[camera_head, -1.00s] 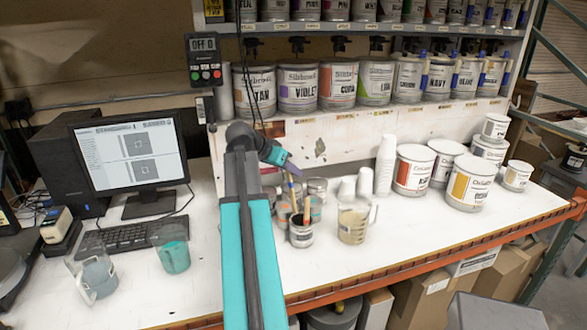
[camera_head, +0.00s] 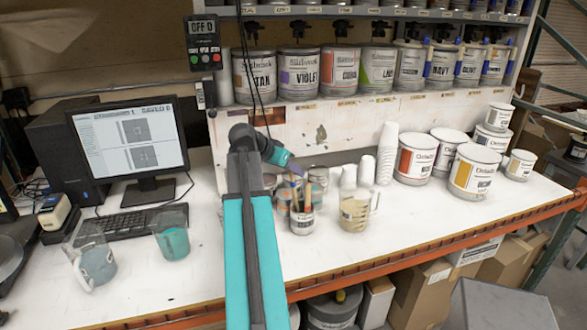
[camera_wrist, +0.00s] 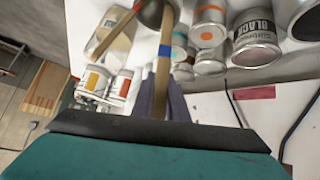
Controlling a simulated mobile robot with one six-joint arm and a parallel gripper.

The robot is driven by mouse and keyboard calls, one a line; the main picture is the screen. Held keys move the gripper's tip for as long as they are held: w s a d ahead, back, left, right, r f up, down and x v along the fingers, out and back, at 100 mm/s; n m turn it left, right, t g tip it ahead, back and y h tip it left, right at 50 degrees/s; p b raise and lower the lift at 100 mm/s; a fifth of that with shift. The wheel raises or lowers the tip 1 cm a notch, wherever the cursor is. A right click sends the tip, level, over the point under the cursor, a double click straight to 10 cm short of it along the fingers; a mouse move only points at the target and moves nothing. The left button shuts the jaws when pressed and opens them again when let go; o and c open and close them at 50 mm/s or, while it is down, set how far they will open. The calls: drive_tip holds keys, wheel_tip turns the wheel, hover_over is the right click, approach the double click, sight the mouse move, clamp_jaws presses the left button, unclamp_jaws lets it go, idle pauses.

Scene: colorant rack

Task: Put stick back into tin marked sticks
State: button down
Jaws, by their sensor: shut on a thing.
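My gripper (camera_head: 290,166) is shut on a flat wooden stick with a blue band; the wrist view shows the stick (camera_wrist: 165,50) between the jaws (camera_wrist: 160,97). The stick points down toward the small open tin (camera_head: 303,222), which has a white label and holds other sticks. The tin's label is too small to read. In the wrist view the tin (camera_wrist: 150,14) is at the top edge, and the stick overlaps its mouth. I cannot tell whether the stick's lower end is inside.
A measuring jug (camera_head: 355,212) with tan liquid stands right of the tin. Small cans (camera_head: 318,178) crowd behind it, and stacked white cups (camera_head: 387,155) stand farther right. A shelf of large colorant cans (camera_head: 340,70) hangs above.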

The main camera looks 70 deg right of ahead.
sight(291, 178)
drive_tip(key=shift+s+f+b, duration=0.15)
drive_tip(key=shift+f+b, duration=0.45)
drive_tip(key=shift+f, duration=0.45)
drive_tip(key=shift+s+f+b, duration=0.15)
drive_tip(key=shift+f+b, duration=0.45)
drive_tip(key=shift+f, duration=0.45)
drive_tip(key=c, duration=1.7)
unclamp_jaws()
drive_tip(key=shift+o, duration=0.2)
drive_tip(key=b+v, duration=0.3)
drive_tip(key=v, duration=1)
drive_tip(key=shift+a+r, duration=0.25)
